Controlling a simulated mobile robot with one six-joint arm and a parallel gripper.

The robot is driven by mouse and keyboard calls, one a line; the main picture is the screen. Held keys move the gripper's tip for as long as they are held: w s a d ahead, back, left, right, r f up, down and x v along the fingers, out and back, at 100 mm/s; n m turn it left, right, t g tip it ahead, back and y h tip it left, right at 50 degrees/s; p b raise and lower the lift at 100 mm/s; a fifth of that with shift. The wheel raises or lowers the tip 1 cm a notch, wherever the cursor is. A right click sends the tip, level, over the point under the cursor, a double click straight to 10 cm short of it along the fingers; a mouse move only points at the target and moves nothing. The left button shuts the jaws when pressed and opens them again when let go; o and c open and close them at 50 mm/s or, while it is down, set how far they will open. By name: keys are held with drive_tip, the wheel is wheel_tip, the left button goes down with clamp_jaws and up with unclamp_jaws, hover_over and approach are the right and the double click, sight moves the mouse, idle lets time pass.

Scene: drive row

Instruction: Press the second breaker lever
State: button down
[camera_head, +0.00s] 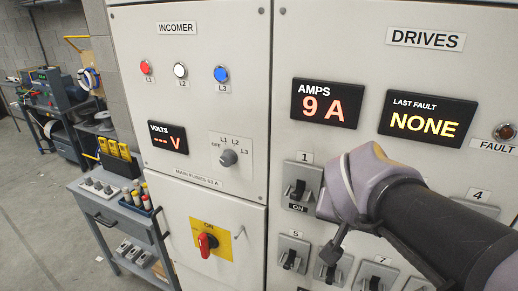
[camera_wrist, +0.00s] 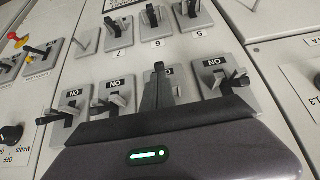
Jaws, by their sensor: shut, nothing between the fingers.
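The second breaker is in the upper row of the DRIVES panel. In the head view my gripper and forearm hide it. In the wrist view, which sees the panel upside down, its plate (camera_wrist: 175,88) shows around my fingers, with part of an ON label; its lever is hidden behind them. My gripper (camera_wrist: 158,70) is shut and empty, its tip in front of that plate. I cannot tell whether it touches. In the head view my gripper (camera_head: 332,252) points down beside breaker 1 (camera_head: 299,188), whose ON label shows below its lever.
Neighbouring levers stand close: breaker 1 (camera_wrist: 230,85) on one side, the third (camera_wrist: 113,100) on the other. Breaker 5 (camera_head: 291,256) and others form the lower row. Displays read 9 A (camera_head: 324,103) and NONE (camera_head: 427,119). A red-handled switch (camera_head: 207,242) and a cart (camera_head: 120,215) are left.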

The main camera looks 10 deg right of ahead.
drive_tip(key=shift+w+d+r+p, duration=0.1)
drive_tip(key=shift+w+r+p, duration=0.15)
drive_tip(key=shift+r, duration=0.35)
drive_tip(key=shift+w+d+r+p, duration=0.1)
drive_tip(key=shift+r+p, duration=0.25)
drive_tip(key=shift+r, duration=0.2)
